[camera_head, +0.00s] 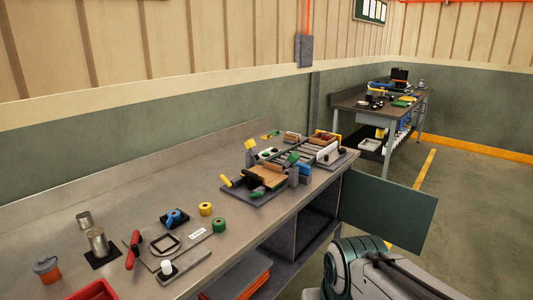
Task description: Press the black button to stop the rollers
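The roller unit (290,150) sits near the far right end of the long workbench, with several grey rollers between dark rails. A white box (328,153) stands at its right end with a small dark spot on its face. Another small pale box (267,153) with a dark top stands at its left side. Either spot could be the black button; they are too small to tell. A tan block (267,173) lies at the near end of the unit. I cannot tell whether the rollers turn. My gripper is not in view; part of my arm shows at the bottom right, apart from the bench.
The long workbench (130,215) holds a red-handled tool (133,250), tape rolls (219,225), metal cans (97,242) and a red tray (94,291). An open green cabinet door (388,213) juts out at the bench's right end. A second bench (350,103) stands behind. The floor to the right is clear.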

